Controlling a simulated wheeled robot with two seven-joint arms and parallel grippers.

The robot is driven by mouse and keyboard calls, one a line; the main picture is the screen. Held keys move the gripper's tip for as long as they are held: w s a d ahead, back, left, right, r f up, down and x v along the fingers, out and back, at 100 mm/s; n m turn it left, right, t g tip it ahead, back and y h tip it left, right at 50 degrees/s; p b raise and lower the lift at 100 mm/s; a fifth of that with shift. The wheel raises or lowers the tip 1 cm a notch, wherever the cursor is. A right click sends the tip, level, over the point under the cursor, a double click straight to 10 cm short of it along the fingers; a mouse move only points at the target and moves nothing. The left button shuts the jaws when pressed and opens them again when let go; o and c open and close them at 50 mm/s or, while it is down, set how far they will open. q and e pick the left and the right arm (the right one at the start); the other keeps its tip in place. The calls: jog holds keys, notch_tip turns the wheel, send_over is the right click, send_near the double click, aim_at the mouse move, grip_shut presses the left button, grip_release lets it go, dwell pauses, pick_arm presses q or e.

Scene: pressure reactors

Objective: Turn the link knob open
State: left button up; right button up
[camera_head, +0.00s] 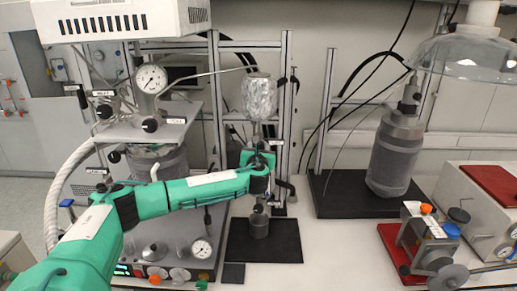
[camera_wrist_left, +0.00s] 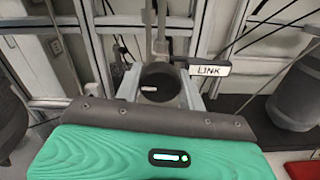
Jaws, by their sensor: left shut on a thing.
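The link knob (camera_wrist_left: 162,84) is a round black knob with a white mark, below and left of the LINK label (camera_wrist_left: 210,68) in the left wrist view. In the head view the label (camera_head: 276,142) shows just above my gripper, and the knob is mostly hidden behind it. My left gripper (camera_head: 264,162) is at the knob, under the foil-wrapped vessel (camera_head: 259,97), and is shut on the knob. My right gripper is in neither view.
A reactor with a pressure gauge (camera_head: 151,78) and hoses stands left, behind my arm. A grey cylinder (camera_head: 395,152) stands on a black mat at the right. A small red-based device (camera_head: 422,240) is at the front right. The white bench (camera_head: 335,250) between is clear.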

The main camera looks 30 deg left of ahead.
pick_arm(q)
jog(key=n+b, duration=0.3)
jog(key=n, duration=0.1)
jog(key=shift+f+b, duration=0.3)
jog(key=shift+b, duration=0.1)
jog(key=n+b, duration=0.4)
jog(key=n, duration=0.1)
jog(key=n+b, duration=0.3)
jog(key=n, duration=0.1)
jog(key=shift+r+n, duration=0.1)
jog(key=shift+n, duration=0.3)
jog(key=shift+r+n+b, duration=0.15)
jog(key=shift+n+b, duration=1.15)
jog(key=shift+n, duration=0.6)
jog(key=o, duration=1)
jog(key=shift+c, duration=0.2)
